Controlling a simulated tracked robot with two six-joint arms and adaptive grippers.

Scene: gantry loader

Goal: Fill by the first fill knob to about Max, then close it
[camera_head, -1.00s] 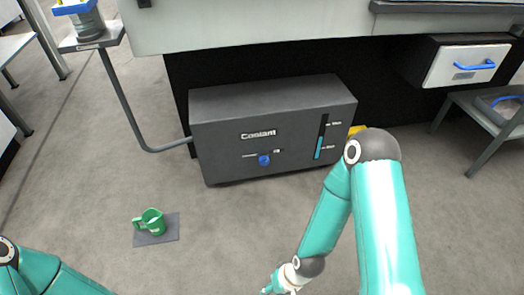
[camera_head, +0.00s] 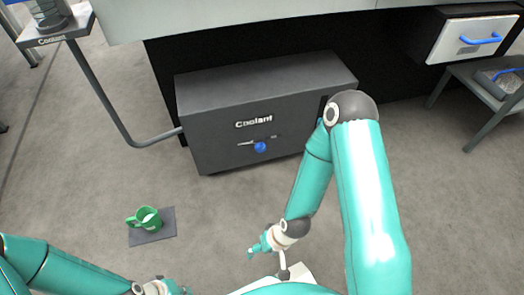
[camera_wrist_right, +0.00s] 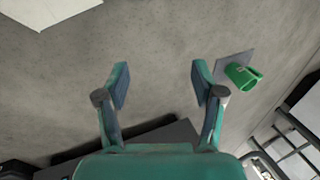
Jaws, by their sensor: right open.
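The dark coolant tank (camera_head: 225,160), lettered "Coolant", stands on the floor. Its blue fill knob (camera_head: 260,147) sits on the front below the lettering, by a short slot with labels too small to read. The level gauge (camera_head: 322,106) is almost wholly hidden behind my right arm, so its level does not show. My right gripper (camera_head: 252,250) is open and empty, in front of and below the tank, apart from the knob. The right wrist view shows its spread fingers (camera_wrist_right: 160,84) over floor. My left gripper (camera_head: 178,290) is at the bottom edge, its fingers unclear.
A green mug (camera_head: 149,216) stands on a grey mat (camera_head: 168,233) at lower left. A pipe (camera_head: 108,98) joins the tank to a small stand (camera_head: 62,32) labelled "Coolant". A drawer with a blue handle (camera_head: 480,39) is at upper right.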

